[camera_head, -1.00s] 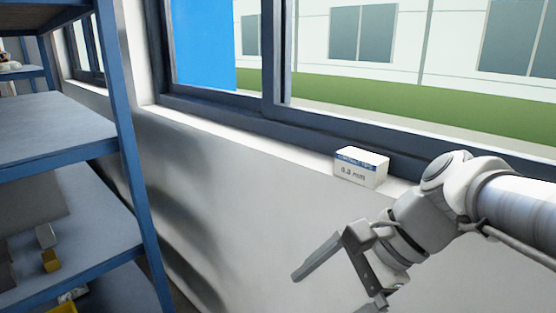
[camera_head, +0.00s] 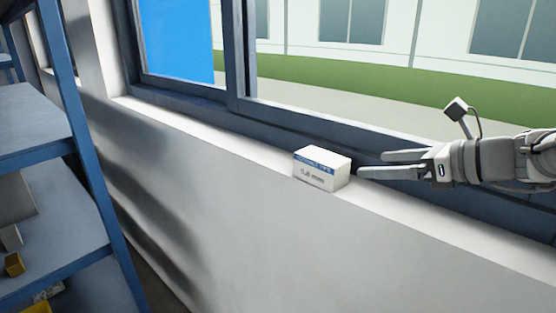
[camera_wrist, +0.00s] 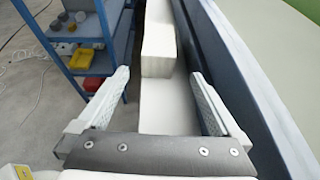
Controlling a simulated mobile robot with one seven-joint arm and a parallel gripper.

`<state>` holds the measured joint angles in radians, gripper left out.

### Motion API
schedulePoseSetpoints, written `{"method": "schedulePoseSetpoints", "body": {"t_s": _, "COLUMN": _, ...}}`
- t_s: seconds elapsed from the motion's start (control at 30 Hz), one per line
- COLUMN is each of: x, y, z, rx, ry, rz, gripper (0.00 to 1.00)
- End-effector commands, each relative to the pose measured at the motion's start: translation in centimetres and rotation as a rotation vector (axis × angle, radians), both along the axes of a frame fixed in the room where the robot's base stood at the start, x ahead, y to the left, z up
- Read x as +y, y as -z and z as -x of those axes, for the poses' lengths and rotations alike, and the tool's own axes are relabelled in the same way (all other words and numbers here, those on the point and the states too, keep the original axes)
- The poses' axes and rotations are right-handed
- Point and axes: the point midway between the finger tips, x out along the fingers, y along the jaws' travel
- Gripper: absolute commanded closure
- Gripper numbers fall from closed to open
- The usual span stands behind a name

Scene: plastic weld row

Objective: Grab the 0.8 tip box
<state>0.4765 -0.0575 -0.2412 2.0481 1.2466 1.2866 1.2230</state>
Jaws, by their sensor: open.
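The 0.8 tip box (camera_head: 321,168) is a small white carton with a blue band and "0.8 mm" printed on its front. It stands on the white window sill. My gripper (camera_head: 372,164) is open just to the right of the box, level with it and pointing at its right end. In the wrist view the box (camera_wrist: 158,45) stands ahead, in line with the gap between the two spread fingers of my gripper (camera_wrist: 163,88). Nothing is between the fingers.
The sill (camera_head: 240,142) is narrow and otherwise clear, with the dark window frame (camera_head: 285,118) along its back and a drop at its front edge. A blue shelf rack (camera_head: 85,150) stands at the left, holding small boxes. In the wrist view it holds coloured bins (camera_wrist: 80,58).

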Motion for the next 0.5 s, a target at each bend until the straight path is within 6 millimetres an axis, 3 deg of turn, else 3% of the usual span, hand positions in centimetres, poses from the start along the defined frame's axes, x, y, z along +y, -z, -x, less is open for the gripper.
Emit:
{"method": "schedulePoseSetpoints", "body": {"t_s": 0.3, "x": 4.4, "y": 2.8, "z": -4.8, "rx": 0.004, "ry": -0.005, "rz": 0.000, "gripper": 0.00}}
{"method": "schedulePoseSetpoints", "body": {"t_s": 0.5, "x": 5.9, "y": 3.7, "z": -6.6, "rx": 0.003, "ry": -0.004, "rz": 0.000, "gripper": 0.00}}
